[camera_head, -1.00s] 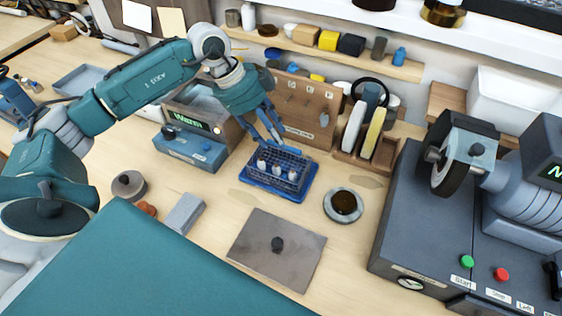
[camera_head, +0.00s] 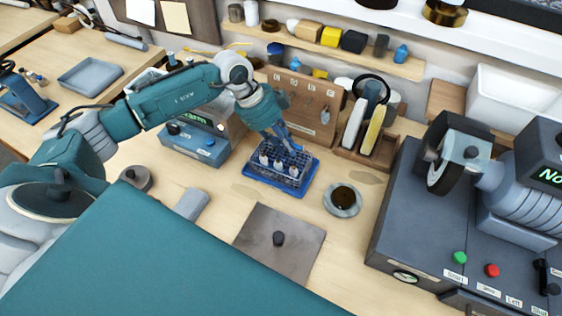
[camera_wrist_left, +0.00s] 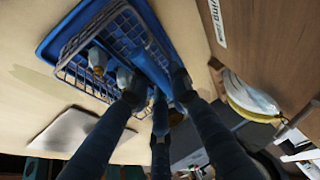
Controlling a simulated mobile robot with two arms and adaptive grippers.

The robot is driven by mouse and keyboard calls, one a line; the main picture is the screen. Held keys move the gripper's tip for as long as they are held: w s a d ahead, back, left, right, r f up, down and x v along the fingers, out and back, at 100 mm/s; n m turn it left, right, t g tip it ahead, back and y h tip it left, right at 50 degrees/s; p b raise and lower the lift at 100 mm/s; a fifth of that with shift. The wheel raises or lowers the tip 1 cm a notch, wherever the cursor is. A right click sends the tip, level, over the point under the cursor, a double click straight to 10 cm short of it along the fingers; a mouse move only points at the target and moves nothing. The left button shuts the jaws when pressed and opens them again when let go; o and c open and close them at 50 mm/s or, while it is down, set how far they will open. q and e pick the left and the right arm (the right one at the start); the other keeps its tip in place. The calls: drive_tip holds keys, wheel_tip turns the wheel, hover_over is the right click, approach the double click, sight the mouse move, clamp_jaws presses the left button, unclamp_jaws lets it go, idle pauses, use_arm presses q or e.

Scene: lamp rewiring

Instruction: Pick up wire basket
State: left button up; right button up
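The wire basket (camera_head: 277,170) is a small dark blue mesh basket with several pale-topped pieces in it. It stands on a blue tray (camera_head: 268,183) near the back of the bench. My left gripper (camera_head: 285,143) is at the basket's back rim, pointing down. In the left wrist view the basket (camera_wrist_left: 78,66) lies at upper left, and the dark fingertips (camera_wrist_left: 157,90) are apart, with blue showing between them. They overlap the rim, but contact is unclear. My right gripper is out of view.
A grey plate with a black knob (camera_head: 262,232) lies in front. A round dish (camera_head: 343,198) is right of the basket. A pegboard (camera_head: 302,110) and upright discs (camera_head: 356,128) stand close behind. A blue device (camera_head: 190,148) is at left, a large grey machine (camera_head: 415,230) at right.

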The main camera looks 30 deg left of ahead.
use_arm(q)
clamp_jaws()
drive_tip(key=shift+r, duration=0.1)
